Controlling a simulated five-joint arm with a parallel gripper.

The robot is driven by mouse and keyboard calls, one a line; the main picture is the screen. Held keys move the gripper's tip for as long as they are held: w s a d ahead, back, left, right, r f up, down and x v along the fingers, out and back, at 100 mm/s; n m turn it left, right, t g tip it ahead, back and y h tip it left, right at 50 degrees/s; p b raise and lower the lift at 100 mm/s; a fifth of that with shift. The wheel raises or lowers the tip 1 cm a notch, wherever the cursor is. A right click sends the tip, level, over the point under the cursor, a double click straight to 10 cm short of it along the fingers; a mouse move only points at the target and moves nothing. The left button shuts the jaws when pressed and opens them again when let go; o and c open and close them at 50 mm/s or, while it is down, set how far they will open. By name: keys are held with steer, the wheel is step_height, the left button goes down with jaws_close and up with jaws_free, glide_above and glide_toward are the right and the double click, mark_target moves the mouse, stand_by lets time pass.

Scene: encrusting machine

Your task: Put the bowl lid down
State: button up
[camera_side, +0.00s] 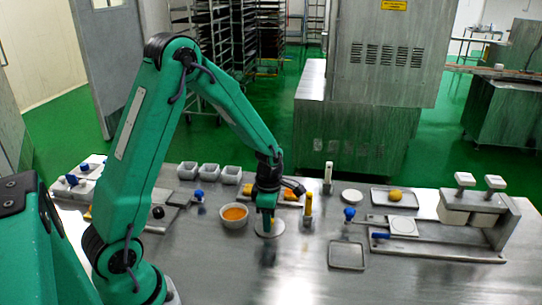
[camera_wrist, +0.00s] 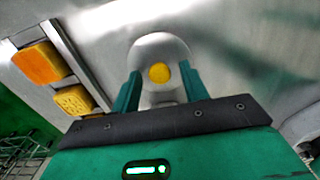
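The bowl lid (camera_wrist: 160,46) is a grey disc with a yellow knob. In the side view the lid (camera_side: 270,232) appears to lie flat on the steel table, just right of the white bowl. My gripper (camera_side: 266,222) points down over it. In the wrist view the fingers of my gripper (camera_wrist: 161,78) are apart, with a visible gap between each finger and the knob. The white bowl (camera_side: 234,222) stands uncovered with orange filling in it. The knob is hidden behind my gripper in the side view.
A tray (camera_wrist: 75,50) with yellow-orange blocks lies close by. Small white containers (camera_side: 209,171) stand behind the bowl. A yellow-handled tool (camera_side: 308,207) stands right of my gripper. An empty square tray (camera_side: 346,255) and a press (camera_side: 470,207) are further right. The front middle table is clear.

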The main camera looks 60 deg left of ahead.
steer(key=shift+r, duration=0.1)
step_height(320, 180, up, 12)
stand_by(0.8)
steer(key=shift+r, duration=0.1)
stand_by(0.4)
steer(key=s+d+r+m+t, duration=0.2)
steer(key=s+r+m, duration=0.3)
steer(key=m, duration=0.8)
steer(key=s+d+r+m+t, duration=0.3)
steer(key=s+d+r+m, duration=0.2)
steer(key=s+m, duration=0.6)
steer(key=r+m, duration=0.1)
steer(key=m, duration=0.2)
steer(key=shift+d+t, duration=0.2)
steer(key=shift+t, duration=0.1)
